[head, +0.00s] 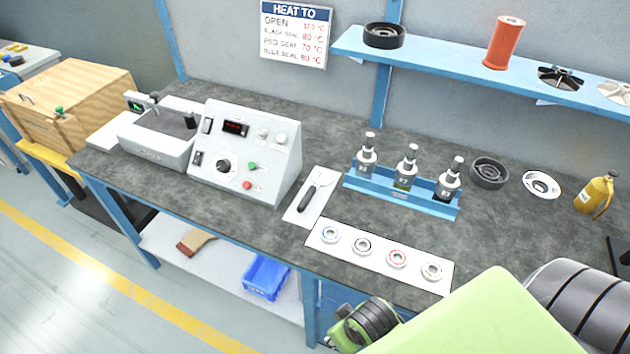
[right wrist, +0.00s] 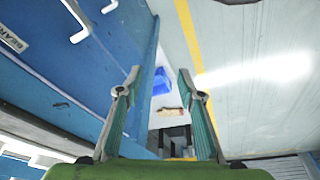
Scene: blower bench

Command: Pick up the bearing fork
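The bearing fork (head: 312,197) lies on a small white mat (head: 296,214) on the bench, just right of the control box. It has a dark handle toward the front and a pale metal head toward the back, hard to make out against the mat. My right gripper (right wrist: 159,72) shows in the right wrist view with its two fingers spread and nothing between them. It points along the front of the bench, away from the fork. The fork is not visible in that view. My left gripper is in neither view.
The control box (head: 245,152) stands left of the fork. A white strip (head: 337,250) with several bearings lies in front. My green arm covers the lower right. A shelf (head: 460,62) overhangs the back.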

